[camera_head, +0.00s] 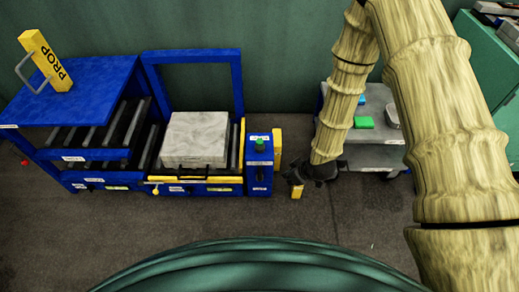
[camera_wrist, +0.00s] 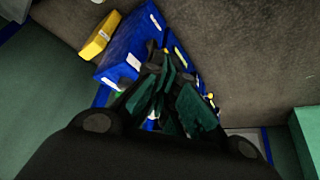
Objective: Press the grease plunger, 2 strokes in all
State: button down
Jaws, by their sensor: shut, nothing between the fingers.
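A green knob (camera_head: 260,145) stands on top of a blue post (camera_head: 259,172) at the right end of the blue press; I cannot tell for certain that it is the grease plunger. My gripper (camera_head: 292,172) is shut and empty, low to the right of the post and apart from it in the head view. In the wrist view its dark green fingers (camera_wrist: 165,65) are close together in front of the blue post (camera_wrist: 133,48) and hide part of it. The knob is not clearly visible there.
The blue press frame (camera_head: 192,56) holds a grey block (camera_head: 195,139) on rollers. A yellow block (camera_head: 277,141) is beside the post. A grey cart (camera_head: 372,155) stands behind my arm. Grey floor is clear in front.

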jog(key=w+a+n+t+y+b, duration=0.15)
jog(key=w+a+n+b, duration=0.4)
jog(key=w, duration=0.75)
notch_tip(320, 180, up, 6)
jog(key=n+t+y+b, duration=0.1)
jog(key=n+b, duration=0.3)
send_over(258, 142)
jog(key=shift+s+f, duration=0.1)
jog(key=shift+f, duration=0.1)
jog(key=shift+f, duration=0.1)
notch_tip(258, 142, down, 6)
jog(key=b, duration=0.5)
jog(key=shift+f, duration=0.2)
jog(key=shift+f+b, duration=0.4)
jog(key=shift+f, duration=0.75)
jog(key=shift+f, duration=0.1)
jog(key=shift+f, duration=0.25)
